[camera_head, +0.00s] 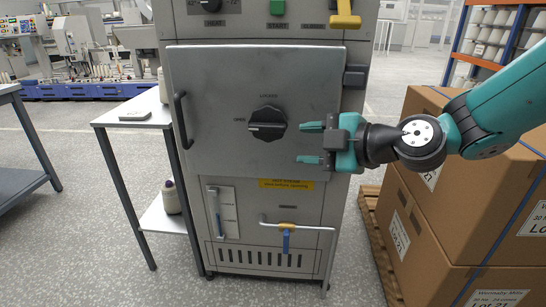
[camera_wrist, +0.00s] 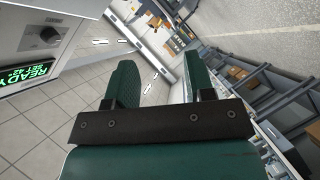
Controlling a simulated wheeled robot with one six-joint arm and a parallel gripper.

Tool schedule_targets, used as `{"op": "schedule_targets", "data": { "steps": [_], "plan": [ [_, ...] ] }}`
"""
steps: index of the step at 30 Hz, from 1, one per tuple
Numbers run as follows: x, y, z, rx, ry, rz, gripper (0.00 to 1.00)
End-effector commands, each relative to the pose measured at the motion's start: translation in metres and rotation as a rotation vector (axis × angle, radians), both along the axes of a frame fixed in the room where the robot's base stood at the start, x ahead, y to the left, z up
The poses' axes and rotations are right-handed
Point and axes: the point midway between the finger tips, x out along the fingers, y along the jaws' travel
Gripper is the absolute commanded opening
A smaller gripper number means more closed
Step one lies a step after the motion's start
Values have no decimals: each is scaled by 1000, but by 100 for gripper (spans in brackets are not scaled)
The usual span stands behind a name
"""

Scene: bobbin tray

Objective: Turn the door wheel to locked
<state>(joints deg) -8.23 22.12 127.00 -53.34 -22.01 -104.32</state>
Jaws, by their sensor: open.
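The door wheel (camera_head: 267,123) is a dark round knob with a grip bar, on the grey metal door (camera_head: 220,75) of a cabinet. "OPEN" is printed to its left and "LOCKED" above it. Its bar lies roughly level, with a pale mark at the left end, towards "OPEN". My gripper (camera_head: 310,143) is open and empty, just right of the wheel, with its fingers pointing left. The upper finger is near the wheel's right edge; I cannot tell how far it stands off the door. In the wrist view both green fingers are apart (camera_wrist: 160,62), and the door wheel does not show there.
Stacked cardboard boxes (camera_head: 440,240) on a pallet stand right of the cabinet, under my arm. A yellow handle (camera_head: 345,15) juts out above the door, and a bent pipe with a blue lever (camera_head: 286,241) sits below. A side table (camera_head: 130,117) is at left.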

Motion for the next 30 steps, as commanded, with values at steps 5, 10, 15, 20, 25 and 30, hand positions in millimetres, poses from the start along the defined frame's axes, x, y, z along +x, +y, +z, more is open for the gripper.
{"op": "schedule_targets", "data": {
  "steps": [5, 10, 15, 20, 25, 30],
  "plan": [
    [58, -15, -57, -48, -394, -98, 49],
    [82, -29, -73, -109, -568, -176, 49],
    [95, -23, -70, -126, -606, -192, 49],
    [116, -2, -68, -126, -605, -189, 49],
    [145, 25, -69, -126, -605, -189, 49],
    [173, 52, -69, -126, -606, -189, 49]
  ]
}}
